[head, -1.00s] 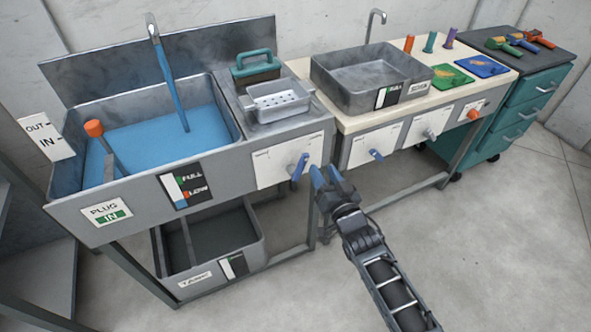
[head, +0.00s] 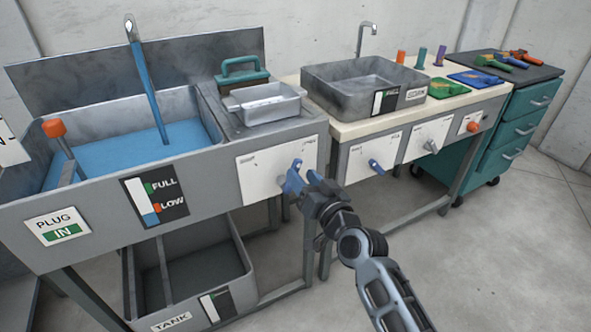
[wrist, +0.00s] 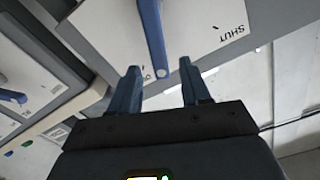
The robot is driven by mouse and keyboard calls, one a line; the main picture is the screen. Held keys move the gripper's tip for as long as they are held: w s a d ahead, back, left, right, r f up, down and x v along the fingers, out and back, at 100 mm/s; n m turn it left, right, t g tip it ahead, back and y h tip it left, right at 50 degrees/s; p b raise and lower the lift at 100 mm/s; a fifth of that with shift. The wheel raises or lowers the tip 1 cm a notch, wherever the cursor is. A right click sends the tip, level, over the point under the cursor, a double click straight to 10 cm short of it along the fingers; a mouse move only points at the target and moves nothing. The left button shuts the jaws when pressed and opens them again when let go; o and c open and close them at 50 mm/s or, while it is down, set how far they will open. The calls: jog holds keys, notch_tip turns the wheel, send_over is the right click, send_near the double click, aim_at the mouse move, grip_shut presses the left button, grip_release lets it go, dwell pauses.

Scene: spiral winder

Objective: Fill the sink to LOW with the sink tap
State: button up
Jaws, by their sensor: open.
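The sink (head: 75,212) is the large grey basin at left, with blue water (head: 120,155) in its bottom. The tap (head: 132,32) above it has a blue stream running. The front gauge (head: 155,197) has a FULL mark and a red LOW mark; its blue part stands near LOW. A PLUG sign (head: 57,226) reads IN. The blue tap lever (head: 292,178) is on a white panel. In the wrist view, the lever (wrist: 153,35) points toward a partly hidden label, away from SHUT. My gripper (wrist: 160,68) is open, with the lever's end between its fingertips.
A grey tank (head: 185,285) stands below the sink. At right, a second basin (head: 365,85) sits on a counter with other levers (head: 375,167) on its front. A teal drawer unit (head: 520,105) is beyond. The floor at right is clear.

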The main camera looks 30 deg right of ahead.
aim_at(297, 170)
jog(key=shift+w, duration=2.3)
grip_shut()
